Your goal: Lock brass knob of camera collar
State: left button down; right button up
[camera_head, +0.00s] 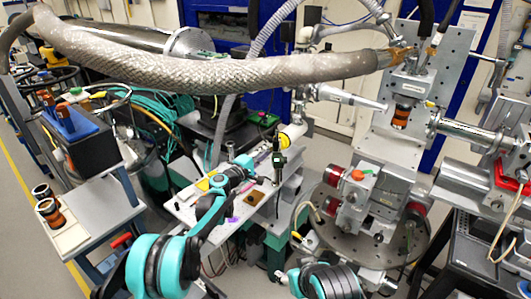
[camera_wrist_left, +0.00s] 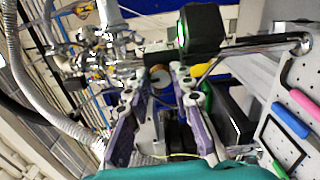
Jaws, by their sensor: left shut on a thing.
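The camera is a small black box (camera_wrist_left: 203,28) with a green light, on a chrome rod at the top of the left wrist view. The brass knob (camera_wrist_left: 161,72) is a round piece with a brass-coloured rim between my left fingertips, just left of the camera. My left gripper (camera_wrist_left: 163,83) has its purple fingers on either side of the knob and is shut on it. In the head view my left gripper (camera_head: 258,163) is small and partly merges with the post behind. My right gripper is out of view.
A white perforated board (camera_head: 184,208) with coloured pieces lies below my left forearm. A thick braided hose (camera_head: 200,72) crosses above. A round metal stage (camera_head: 403,243) with clamped parts stands at the right. A cart (camera_head: 85,230) stands at the left.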

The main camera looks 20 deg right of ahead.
pick_arm(q)
jog(key=shift+m, duration=0.5)
jog(key=c, duration=1.3)
grip_release()
jog(key=v, duration=1.2)
jog(key=shift+s, duration=0.1)
